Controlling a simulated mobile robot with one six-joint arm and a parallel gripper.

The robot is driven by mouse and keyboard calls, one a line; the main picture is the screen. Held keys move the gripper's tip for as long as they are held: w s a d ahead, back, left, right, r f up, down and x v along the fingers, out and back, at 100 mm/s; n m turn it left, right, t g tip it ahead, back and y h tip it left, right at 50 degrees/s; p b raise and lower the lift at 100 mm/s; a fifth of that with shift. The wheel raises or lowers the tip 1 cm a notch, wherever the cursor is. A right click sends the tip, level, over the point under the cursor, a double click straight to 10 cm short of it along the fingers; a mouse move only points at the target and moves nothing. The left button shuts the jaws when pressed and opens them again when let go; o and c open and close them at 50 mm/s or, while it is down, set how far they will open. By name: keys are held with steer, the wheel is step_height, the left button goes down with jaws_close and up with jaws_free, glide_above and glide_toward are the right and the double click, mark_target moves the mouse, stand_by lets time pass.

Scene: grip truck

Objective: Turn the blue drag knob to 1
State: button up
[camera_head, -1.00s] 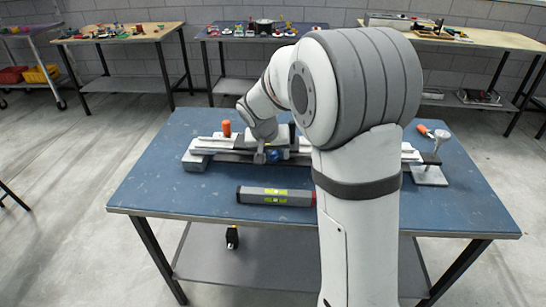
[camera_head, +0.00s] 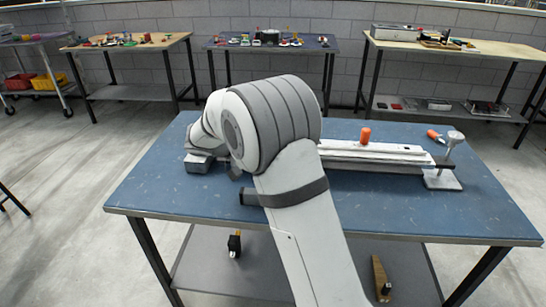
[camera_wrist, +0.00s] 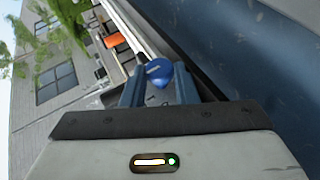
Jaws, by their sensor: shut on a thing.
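The blue knob (camera_wrist: 158,75) shows in the wrist view, a round cap with a thin pale mark on its face. My gripper (camera_wrist: 159,83) has its two blue-grey fingers on either side of the knob, shut on it. In the head view my arm covers the gripper and the knob. The long pale rail fixture (camera_head: 385,152) lies along the back of the blue table, with its left part mostly behind my arm. I cannot read any scale numbers.
Other benches stand along the wall.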

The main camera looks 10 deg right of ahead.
steer(key=shift+a+f+n+h, duration=0.1)
steer(key=shift+f+n+h, duration=0.1)
steer(key=shift+h, duration=0.5)
steer(key=shift+f+n+h, duration=0.1)
steer(key=shift+n+h, duration=0.1)
steer(key=shift+h, duration=0.5)
steer(key=o, duration=1)
